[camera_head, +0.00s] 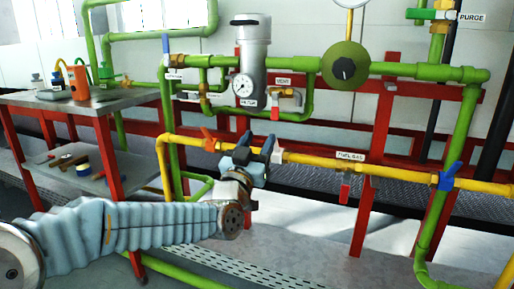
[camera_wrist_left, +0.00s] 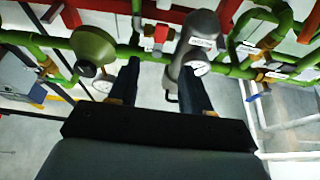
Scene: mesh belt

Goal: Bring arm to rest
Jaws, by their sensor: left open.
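My left arm (camera_head: 130,233) comes in from the lower left in the head view, with a pale ribbed cover. Its left gripper (camera_head: 257,143) is raised in front of the yellow pipe (camera_head: 315,160) near the picture's middle. The gripper is open, with nothing between its dark fingers. In the left wrist view the two fingers (camera_wrist_left: 158,78) stand apart, pointing toward the green pipework and the grey filter cylinder (camera_wrist_left: 200,32). I cannot tell the exact gap to the pipes. My right arm and gripper do not show.
Green pipes (camera_head: 410,70) with a gauge (camera_head: 243,86) and a round green regulator (camera_head: 345,67) stand behind the gripper. A red-framed bench (camera_head: 110,103) with tools stands at the left.

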